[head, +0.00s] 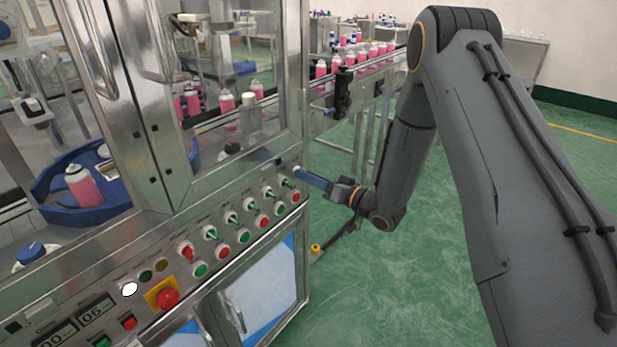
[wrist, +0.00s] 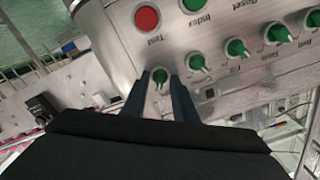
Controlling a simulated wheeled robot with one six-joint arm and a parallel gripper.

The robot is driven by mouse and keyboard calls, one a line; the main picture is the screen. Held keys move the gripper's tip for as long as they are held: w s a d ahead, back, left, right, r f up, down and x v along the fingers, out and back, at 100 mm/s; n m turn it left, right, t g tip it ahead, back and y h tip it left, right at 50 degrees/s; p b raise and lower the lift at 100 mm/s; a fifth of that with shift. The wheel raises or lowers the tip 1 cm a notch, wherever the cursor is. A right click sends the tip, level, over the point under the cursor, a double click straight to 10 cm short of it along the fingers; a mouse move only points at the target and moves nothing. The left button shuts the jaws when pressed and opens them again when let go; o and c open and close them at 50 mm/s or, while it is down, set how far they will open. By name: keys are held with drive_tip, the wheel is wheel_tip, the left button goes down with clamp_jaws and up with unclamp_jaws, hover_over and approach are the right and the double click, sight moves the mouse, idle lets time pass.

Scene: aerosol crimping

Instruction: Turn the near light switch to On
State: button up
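A row of green rotary switches runs along the machine's sloping steel panel. The end switch, nearest my gripper, shows as a green knob (head: 287,183) at the panel's right end in the head view. In the wrist view this knob (wrist: 160,76) lies between the tips of my gripper (wrist: 165,84). The two blue fingers stand apart on either side of it, and I cannot tell whether they touch it. In the head view my gripper (head: 299,171) reaches the panel from the right. No label for this knob is readable, so I cannot confirm it is the light switch or its setting.
A red button (wrist: 147,19) labelled Test and other green switches (wrist: 236,47) lie close by. A red emergency stop (head: 167,298) sits on yellow at the panel's left. A conveyor (head: 372,66) with pink cans stands behind. The green floor (head: 400,290) is open to the right.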

drive_tip(key=b+v, duration=0.1)
drive_tip(key=v, duration=0.6)
drive_tip(key=shift+s+d+b, duration=0.25)
drive_tip(key=shift+d+b, duration=0.05)
drive_tip(key=shift+b, duration=0.05)
drive_tip(key=w+d+m+h, duration=0.1)
drive_tip(key=w+d+h, duration=0.1)
drive_tip(key=d+h, duration=0.5)
drive_tip(key=s+d+m+g+h, duration=0.1)
drive_tip(key=s+d+g+h, duration=0.2)
drive_tip(key=s+d+h, duration=0.3)
drive_tip(key=s+r+m+g, duration=0.1)
drive_tip(key=s+r+g, duration=0.1)
drive_tip(key=s, duration=1)
drive_tip(key=s+r+m+g+h, duration=0.1)
drive_tip(key=s+g, duration=0.4)
drive_tip(key=s, duration=0.7)
drive_tip(key=shift+d+r+g, duration=0.3)
drive_tip(key=shift+r, duration=0.4)
